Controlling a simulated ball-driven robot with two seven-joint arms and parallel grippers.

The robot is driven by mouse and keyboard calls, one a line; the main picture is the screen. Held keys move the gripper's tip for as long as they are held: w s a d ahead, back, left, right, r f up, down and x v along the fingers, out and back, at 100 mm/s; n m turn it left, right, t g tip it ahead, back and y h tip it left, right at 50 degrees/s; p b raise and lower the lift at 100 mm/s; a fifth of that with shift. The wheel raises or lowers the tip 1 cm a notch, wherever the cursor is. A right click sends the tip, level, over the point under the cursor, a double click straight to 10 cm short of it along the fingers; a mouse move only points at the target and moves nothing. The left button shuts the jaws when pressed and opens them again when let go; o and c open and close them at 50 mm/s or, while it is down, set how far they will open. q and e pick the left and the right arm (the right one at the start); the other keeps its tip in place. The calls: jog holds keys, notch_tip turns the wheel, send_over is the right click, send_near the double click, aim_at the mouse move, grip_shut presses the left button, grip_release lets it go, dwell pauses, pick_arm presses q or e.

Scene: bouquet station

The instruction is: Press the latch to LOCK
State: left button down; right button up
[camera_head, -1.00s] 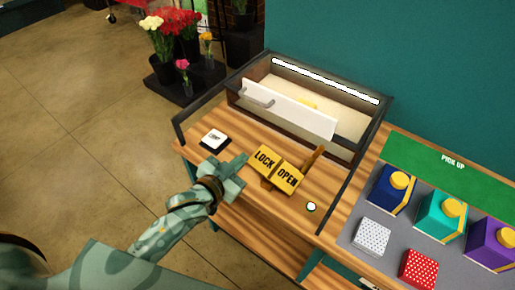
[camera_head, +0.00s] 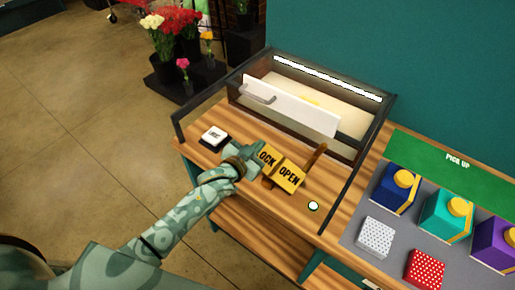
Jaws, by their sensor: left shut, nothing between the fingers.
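The latch has a yellow plate lettered LOCK (camera_head: 269,159) and a yellow plate lettered OPEN (camera_head: 289,176), side by side on the wooden counter. A brown lever (camera_head: 316,156) sticks up behind the OPEN plate, leaning to the right. My left gripper (camera_head: 257,150) is shut and empty at the left edge of the LOCK plate and hides its first letter. I cannot tell whether the fingertips touch the plate. My right gripper is not in view.
A glass-sided case with a white handled panel (camera_head: 290,105) stands behind the latch. A small black-and-white block (camera_head: 214,136) sits left of my gripper. A pale round light (camera_head: 313,206) is at the front right. Boxes stand on the grey mat (camera_head: 350,240).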

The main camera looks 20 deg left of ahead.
pick_arm(q)
jog(key=shift+f, duration=0.2)
dwell(0.3)
jog(key=shift+w+a+f+n, duration=0.1)
jog(key=shift+a+f+n, duration=0.1)
jog(key=shift+n, duration=0.1)
jog(key=shift+a+f, duration=0.1)
jog(key=shift+f, duration=0.15)
jog(key=shift+w+a+f+n+h+p, duration=0.1)
jog(key=shift+a+f+n+h+p, duration=0.1)
jog(key=shift+f+n+h+p, duration=0.4)
jog(key=shift+a+f+n+b, duration=0.15)
jog(key=shift+f+n+b, duration=0.2)
jog(key=shift+n, duration=0.25)
jog(key=shift+w+f+n+g+h, duration=0.1)
jog(key=shift+f+n+g+h, duration=0.25)
jog(key=shift+f+n, duration=0.45)
jog(key=shift+r, duration=0.15)
